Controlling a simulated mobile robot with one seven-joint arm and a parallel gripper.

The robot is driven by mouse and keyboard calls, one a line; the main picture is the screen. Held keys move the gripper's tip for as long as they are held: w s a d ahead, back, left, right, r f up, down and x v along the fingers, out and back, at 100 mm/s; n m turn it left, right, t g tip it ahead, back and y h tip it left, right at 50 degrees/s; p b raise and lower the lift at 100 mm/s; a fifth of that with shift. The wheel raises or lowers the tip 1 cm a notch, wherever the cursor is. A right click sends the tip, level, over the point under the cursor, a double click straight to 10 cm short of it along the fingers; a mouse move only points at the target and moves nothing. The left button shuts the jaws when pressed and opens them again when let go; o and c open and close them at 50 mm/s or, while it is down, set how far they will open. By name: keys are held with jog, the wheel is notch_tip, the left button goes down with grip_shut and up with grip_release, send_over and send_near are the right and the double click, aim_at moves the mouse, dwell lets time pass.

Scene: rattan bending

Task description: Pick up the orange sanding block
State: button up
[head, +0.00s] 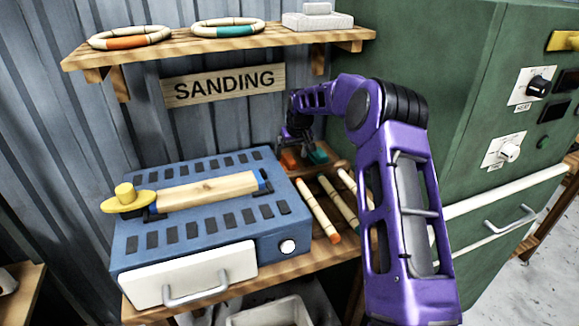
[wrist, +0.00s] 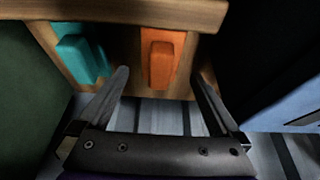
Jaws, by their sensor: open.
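The orange sanding block (head: 289,161) lies on a small wooden tray or shelf at the back of the bench, below the sanding sign. In the wrist view the orange block (wrist: 163,60) lies on the wood, between the lines of my two fingers. My gripper (wrist: 160,78) is open and empty, its fingertips to either side of the block's near end. Whether they touch it cannot be told. In the head view my gripper (head: 298,143) is just above the blocks, partly hidden by my arm.
A teal block (head: 318,157) lies beside the orange one; it also shows in the wrist view (wrist: 82,57). Several rattan poles (head: 318,210) lie in front. A blue machine (head: 215,235) stands left, a green cabinet (head: 440,100) right. A shelf (head: 225,40) holds rings above.

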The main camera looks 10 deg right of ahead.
aim_at(290, 158)
jog(key=x, duration=0.3)
jog(key=shift+f, duration=0.4)
jog(key=c, duration=1.5)
jog(key=shift+o, duration=0.2)
jog(key=shift+r, duration=0.1)
notch_tip(290, 158, up, 10)
jog(key=shift+f+p, duration=0.1)
jog(key=shift+p, duration=0.2)
